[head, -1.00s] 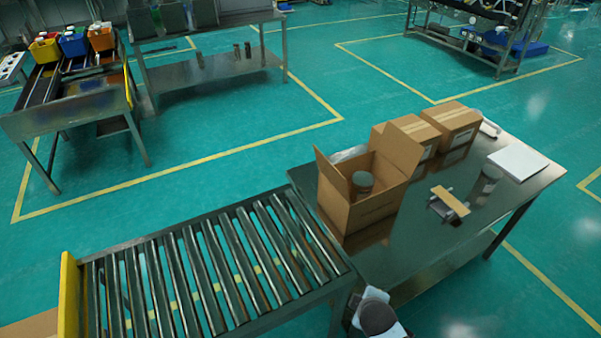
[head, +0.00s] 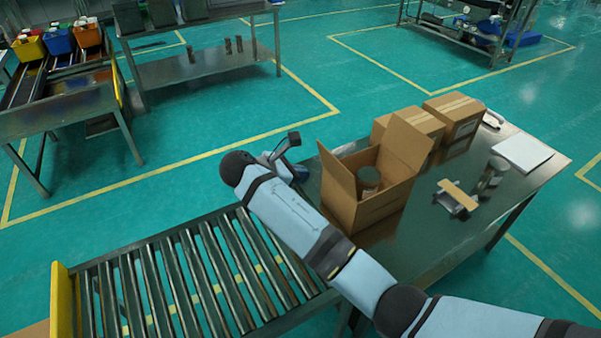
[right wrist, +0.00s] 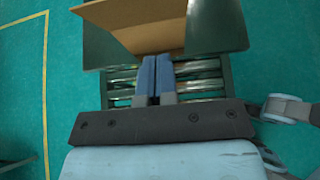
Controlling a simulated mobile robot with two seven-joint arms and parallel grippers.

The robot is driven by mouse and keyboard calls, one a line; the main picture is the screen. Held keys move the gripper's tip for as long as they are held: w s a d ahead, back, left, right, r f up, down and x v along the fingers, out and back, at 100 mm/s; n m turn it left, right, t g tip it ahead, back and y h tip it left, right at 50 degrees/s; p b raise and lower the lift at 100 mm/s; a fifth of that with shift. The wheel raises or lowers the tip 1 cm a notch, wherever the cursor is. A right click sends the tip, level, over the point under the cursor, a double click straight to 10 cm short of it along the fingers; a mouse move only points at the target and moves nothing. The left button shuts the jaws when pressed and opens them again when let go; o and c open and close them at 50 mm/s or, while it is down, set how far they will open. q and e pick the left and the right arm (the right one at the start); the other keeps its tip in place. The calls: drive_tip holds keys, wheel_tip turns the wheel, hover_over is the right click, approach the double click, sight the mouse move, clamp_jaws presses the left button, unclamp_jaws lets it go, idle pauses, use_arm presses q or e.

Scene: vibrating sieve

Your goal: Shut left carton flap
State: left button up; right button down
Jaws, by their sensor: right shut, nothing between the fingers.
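The open brown carton (head: 368,212) stands on the metal table. Its left flap (head: 337,172) stands up and its right flap (head: 405,145) is raised higher. A jar (head: 368,180) sits inside. My right arm crosses the head view from the lower right, and my right gripper (head: 301,173) is left of the left flap, with a gap between them. In the right wrist view its blue fingers (right wrist: 155,78) are together and empty, and brown carton board (right wrist: 142,22) lies ahead of them. My left gripper is not in view.
A roller conveyor (head: 185,285) lies left of the table, partly under my right arm. Closed cartons (head: 455,112) stand behind the open one. A jar (head: 492,175), a small stand (head: 457,197) and a white pad (head: 522,153) occupy the table's right side.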

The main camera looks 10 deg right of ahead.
sight(343, 170)
drive_tip(key=x, duration=0.3)
drive_tip(key=r+x, duration=0.1)
drive_tip(key=x, duration=0.2)
drive_tip(key=d+x, duration=0.1)
drive_tip(key=x, duration=0.2)
drive_tip(key=shift+w+d+r, duration=0.1)
drive_tip(key=shift+w+r, duration=0.1)
drive_tip(key=shift+r, duration=0.15)
drive_tip(key=shift+w+d+r, duration=0.1)
drive_tip(key=shift+w+d, duration=0.15)
drive_tip(key=shift+d, duration=0.3)
